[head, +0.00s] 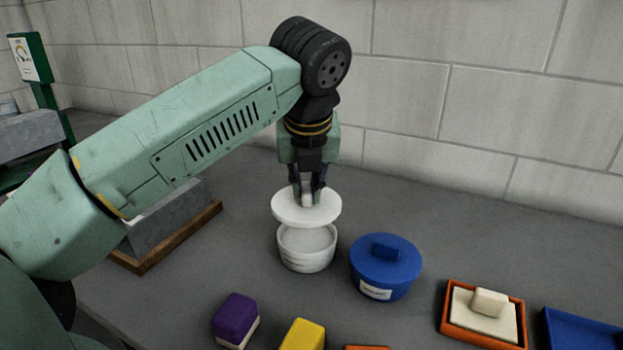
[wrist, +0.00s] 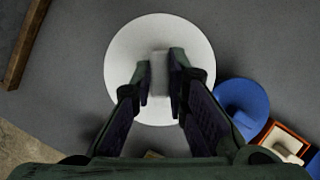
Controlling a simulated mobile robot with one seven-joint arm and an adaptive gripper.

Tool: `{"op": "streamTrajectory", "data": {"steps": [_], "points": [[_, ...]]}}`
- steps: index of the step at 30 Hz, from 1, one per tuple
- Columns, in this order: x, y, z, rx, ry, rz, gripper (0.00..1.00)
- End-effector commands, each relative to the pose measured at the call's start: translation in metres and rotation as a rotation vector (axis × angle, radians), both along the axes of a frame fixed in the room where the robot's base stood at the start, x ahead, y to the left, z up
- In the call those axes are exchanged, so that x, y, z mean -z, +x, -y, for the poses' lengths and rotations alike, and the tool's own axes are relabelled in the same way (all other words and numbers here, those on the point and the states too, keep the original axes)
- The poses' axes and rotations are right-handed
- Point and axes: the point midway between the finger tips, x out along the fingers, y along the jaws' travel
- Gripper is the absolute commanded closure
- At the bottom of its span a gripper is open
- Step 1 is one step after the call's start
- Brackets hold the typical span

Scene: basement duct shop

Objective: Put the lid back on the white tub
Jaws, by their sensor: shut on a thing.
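The white lid (head: 306,209) is a round disc with a small block handle on top. My gripper (head: 308,196) points down and is shut on that handle. The white tub (head: 306,250) stands on the grey bench directly below the lid. A gap shows between the lid and the tub's rim, and the tub's inside shows through it. The lid looks about level. In the wrist view the lid (wrist: 125,60) fills the middle, my gripper (wrist: 159,78) holds its handle, and the lid hides the tub.
A blue lidded tub (head: 386,268) stands close to the right of the white tub and also shows in the wrist view (wrist: 240,97). An orange tray (head: 447,322) holds a cream block. Purple (head: 236,316) and yellow (head: 303,335) blocks are in front. A wall stands behind.

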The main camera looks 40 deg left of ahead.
Motion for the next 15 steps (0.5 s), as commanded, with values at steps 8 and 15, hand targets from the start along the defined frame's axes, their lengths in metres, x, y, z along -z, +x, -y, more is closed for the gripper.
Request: {"op": "streamTrajectory", "data": {"steps": [8, 15], "points": [[0.026, 0.0, 0.0, -0.001, -0.001, 0.001, 1.0], [0.051, 0.0, 0.0, 0.0, -0.001, 0.001, 1.0]]}}
